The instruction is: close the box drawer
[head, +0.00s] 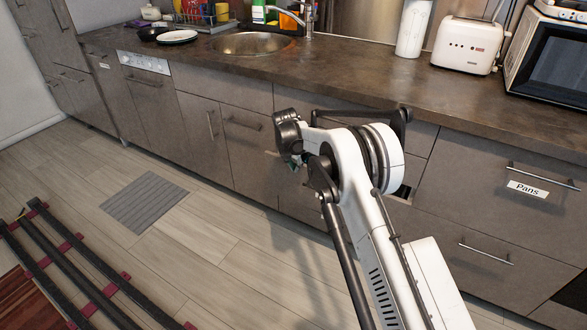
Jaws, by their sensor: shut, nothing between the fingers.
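My gripper (297,160) points away and down in front of the lower cabinets, partly hidden behind my arm's wrist. Its fingers show poorly; it is shut and looks empty. No front in view carries a readable box label. Behind my arm, a small dark gap (404,191) shows among the cabinet fronts, with a pale edge below it. It may be part of an open drawer, but my arm hides most of that area. I cannot tell how far anything there stands out or whether the gripper touches it.
A drawer labelled Pans (528,189) is shut at the right, with another shut drawer (485,253) below. The dark countertop (370,85) holds a sink (255,43), toaster (467,45) and microwave (548,62). A grey mat (144,202) and rails (62,262) lie on the otherwise clear floor.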

